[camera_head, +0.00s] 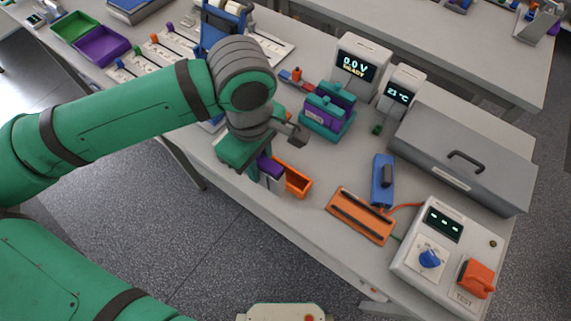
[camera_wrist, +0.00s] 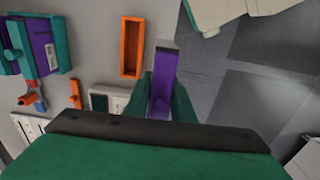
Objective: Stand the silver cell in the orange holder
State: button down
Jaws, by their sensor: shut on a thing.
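My gripper (camera_head: 257,166) points down near the table's front edge. It is shut on the silver cell (camera_head: 272,184), a slim block that shows purple above and silver-grey below. In the wrist view, the cell (camera_wrist: 164,58) stands out between the green fingers (camera_wrist: 160,98). The orange holder (camera_head: 299,183) is a narrow open-topped box just right of the cell in the head view, partly hidden behind it. In the wrist view, the holder (camera_wrist: 132,72) lies left of the cell, apart from it, and looks empty.
A teal and purple block unit (camera_head: 327,112) stands behind the holder. To the right are an orange tray with dark rails (camera_head: 360,216), a blue tool (camera_head: 382,180), a test box (camera_head: 445,250) and a grey lidded case (camera_head: 460,150). Bare tabletop lies between holder and tray.

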jog(key=shift+w+d+f, duration=0.75)
jog(key=shift+d+f, duration=0.15)
jog(key=shift+f, duration=0.8)
jog(key=shift+w+d+f, duration=0.75)
jog(key=shift+d+f, duration=0.15)
jog(key=shift+f, duration=0.8)
jog(key=shift+w+d+f, duration=0.75)
jog(key=shift+d+f, duration=0.15)
jog(key=shift+f, duration=0.8)
jog(key=c, duration=1.5)
grip_release()
jog(key=shift+c, duration=0.2)
notch_tip(320, 180, up, 12)
